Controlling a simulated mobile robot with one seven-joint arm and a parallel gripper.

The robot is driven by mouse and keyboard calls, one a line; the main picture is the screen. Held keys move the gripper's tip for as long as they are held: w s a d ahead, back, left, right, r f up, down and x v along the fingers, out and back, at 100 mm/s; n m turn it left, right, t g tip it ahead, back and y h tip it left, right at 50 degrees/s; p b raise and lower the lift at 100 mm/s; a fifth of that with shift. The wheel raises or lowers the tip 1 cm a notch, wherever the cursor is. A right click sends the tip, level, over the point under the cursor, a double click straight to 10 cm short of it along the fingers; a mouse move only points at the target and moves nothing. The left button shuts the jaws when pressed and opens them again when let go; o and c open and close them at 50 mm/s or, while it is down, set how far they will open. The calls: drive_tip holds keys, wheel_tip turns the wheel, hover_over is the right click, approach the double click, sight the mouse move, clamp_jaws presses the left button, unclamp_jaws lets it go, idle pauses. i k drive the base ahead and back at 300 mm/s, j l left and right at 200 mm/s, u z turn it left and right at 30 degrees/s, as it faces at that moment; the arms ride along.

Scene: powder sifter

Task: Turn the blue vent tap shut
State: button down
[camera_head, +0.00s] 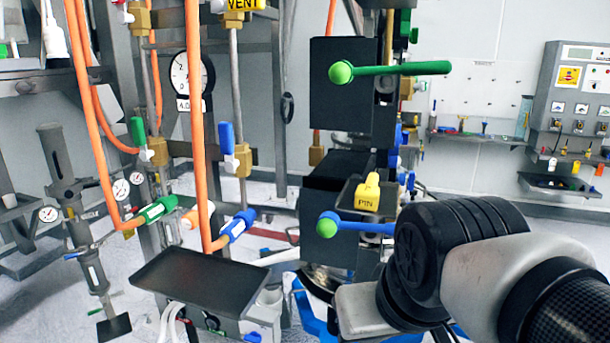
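A blue lever (226,138) stands upright on a brass valve body (243,161). This valve sits on a vertical pipe (236,80) that leads up to a yellow label (244,4) reading VENT. The lever lies roughly along the pipe. My arm comes in from the lower right, well right of the blue lever and apart from it. The fingers of my gripper do not show, so I cannot see whether they hold anything.
Orange hoses (194,75) hang left of the VENT pipe. A green lever (137,131) and a gauge (190,77) are further left. A black tray (200,277) sits below. Green (400,69) and blue (362,227) ball-ended handles jut from the dark machine between valve and arm.

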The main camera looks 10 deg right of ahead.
sight(412, 174)
drive_tip(key=l, duration=0.55)
drive_tip(key=i+l+u, duration=0.1)
drive_tip(key=l, duration=0.5)
drive_tip(key=i+l+u, duration=0.15)
drive_tip(key=i+l, duration=0.35)
drive_tip(key=k+l+u, duration=0.1)
drive_tip(key=u, duration=0.3)
drive_tip(key=i+z, duration=0.3)
drive_tip(key=k, duration=0.05)
